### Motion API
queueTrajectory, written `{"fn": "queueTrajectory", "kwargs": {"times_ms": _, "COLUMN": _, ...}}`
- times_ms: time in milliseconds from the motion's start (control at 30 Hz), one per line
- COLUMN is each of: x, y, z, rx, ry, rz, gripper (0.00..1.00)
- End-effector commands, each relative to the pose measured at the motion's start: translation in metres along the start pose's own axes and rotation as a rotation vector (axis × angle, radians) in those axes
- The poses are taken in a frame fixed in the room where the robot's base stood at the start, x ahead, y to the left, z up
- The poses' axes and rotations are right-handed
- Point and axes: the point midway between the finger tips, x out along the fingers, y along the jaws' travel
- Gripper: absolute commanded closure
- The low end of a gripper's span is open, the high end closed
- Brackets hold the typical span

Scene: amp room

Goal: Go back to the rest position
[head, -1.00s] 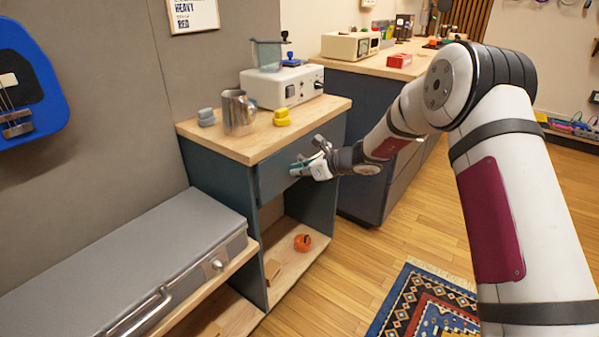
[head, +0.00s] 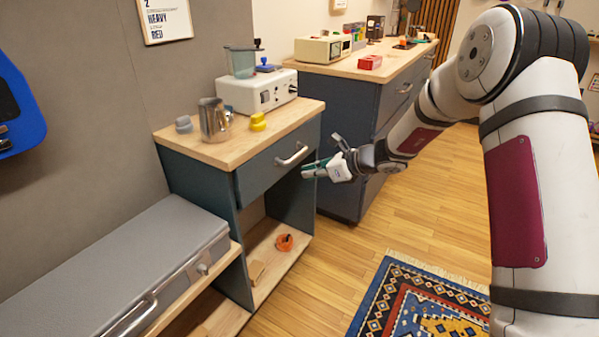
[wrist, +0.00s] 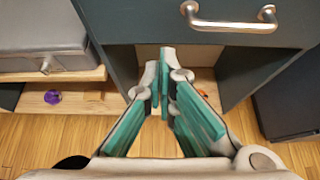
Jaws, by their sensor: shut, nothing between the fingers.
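My gripper (head: 312,170) is in front of the small dark teal cabinet, just below and to the right of its drawer handle (head: 291,155). It touches nothing that I can see. In the wrist view my gripper (wrist: 165,62) has its teal-padded fingers together at the tips, with nothing between them. The drawer (head: 262,172) looks shut, and its handle also shows at the top of the wrist view (wrist: 232,22), apart from the fingers.
The cabinet top (head: 205,153) holds a metal pitcher (head: 214,120), a yellow weight (head: 258,122) and a white device (head: 262,92). An orange object (head: 284,242) lies on the open lower shelf. A grey case (head: 120,265) is at left. Wooden floor (head: 345,250) is free at right.

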Motion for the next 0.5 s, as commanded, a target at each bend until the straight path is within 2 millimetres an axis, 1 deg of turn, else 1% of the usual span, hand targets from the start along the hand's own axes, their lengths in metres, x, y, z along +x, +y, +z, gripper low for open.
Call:
{"fn": "queueTrajectory", "kwargs": {"times_ms": 67, "x": -0.005, "y": 0.002, "z": 0.003, "rx": -0.01, "ry": 0.0, "rz": 0.003, "gripper": 1.0}}
{"fn": "queueTrajectory", "kwargs": {"times_ms": 133, "x": -0.012, "y": 0.008, "z": 0.009, "rx": -0.046, "ry": 0.003, "rz": 0.016, "gripper": 1.0}}
{"fn": "queueTrajectory", "kwargs": {"times_ms": 167, "x": -0.015, "y": 0.013, "z": 0.014, "rx": -0.072, "ry": 0.004, "rz": 0.024, "gripper": 1.0}}
{"fn": "queueTrajectory", "kwargs": {"times_ms": 233, "x": -0.028, "y": 0.028, "z": 0.028, "rx": -0.159, "ry": 0.013, "rz": 0.053, "gripper": 1.0}}
{"fn": "queueTrajectory", "kwargs": {"times_ms": 267, "x": -0.035, "y": 0.036, "z": 0.035, "rx": -0.207, "ry": 0.018, "rz": 0.069, "gripper": 1.0}}
{"fn": "queueTrajectory", "kwargs": {"times_ms": 367, "x": -0.062, "y": 0.073, "z": 0.057, "rx": -0.393, "ry": 0.041, "rz": 0.139, "gripper": 1.0}}
{"fn": "queueTrajectory", "kwargs": {"times_ms": 400, "x": -0.074, "y": 0.088, "z": 0.064, "rx": -0.469, "ry": 0.052, "rz": 0.166, "gripper": 1.0}}
{"fn": "queueTrajectory", "kwargs": {"times_ms": 467, "x": -0.093, "y": 0.111, "z": 0.071, "rx": -0.582, "ry": 0.07, "rz": 0.21, "gripper": 1.0}}
{"fn": "queueTrajectory", "kwargs": {"times_ms": 500, "x": -0.105, "y": 0.126, "z": 0.075, "rx": -0.655, "ry": 0.082, "rz": 0.241, "gripper": 1.0}}
